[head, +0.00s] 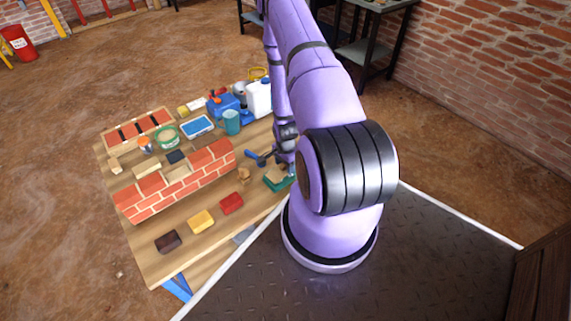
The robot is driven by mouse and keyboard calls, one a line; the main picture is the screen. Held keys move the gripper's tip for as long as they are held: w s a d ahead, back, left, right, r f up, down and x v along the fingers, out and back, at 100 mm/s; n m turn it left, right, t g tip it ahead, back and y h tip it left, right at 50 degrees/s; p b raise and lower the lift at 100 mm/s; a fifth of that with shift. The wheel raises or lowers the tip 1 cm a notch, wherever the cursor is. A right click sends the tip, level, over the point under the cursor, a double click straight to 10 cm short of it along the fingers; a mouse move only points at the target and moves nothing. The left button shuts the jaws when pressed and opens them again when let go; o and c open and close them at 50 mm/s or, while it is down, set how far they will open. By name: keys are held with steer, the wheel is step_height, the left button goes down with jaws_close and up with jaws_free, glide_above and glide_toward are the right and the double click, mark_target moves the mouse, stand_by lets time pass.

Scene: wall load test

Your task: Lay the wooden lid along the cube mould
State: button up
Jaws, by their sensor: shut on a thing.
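The cube mould (270,185) is a small green box at the table's right edge, partly hidden by my arm. The wooden lid (276,174) is a small tan piece at the top of the mould; I cannot tell if it touches the mould or is held just above it. My gripper (290,169) points down at the lid's right side and is shut on it. Its fingertips are small and mostly hidden behind my arm.
On the wooden table (205,250), a brick wall (175,180) stands left of the mould. A blue-handled tool (259,158) and a tan piece (244,175) lie nearby. Dark, yellow and red blocks (231,203) sit in front. Containers, including a white jug (259,98), crowd the back.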

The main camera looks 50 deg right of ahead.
steer(key=shift+f, duration=0.5)
steer(key=o, duration=1)
step_height(320, 180, up, 11)
steer(key=shift+f, duration=0.1)
stand_by(0.3)
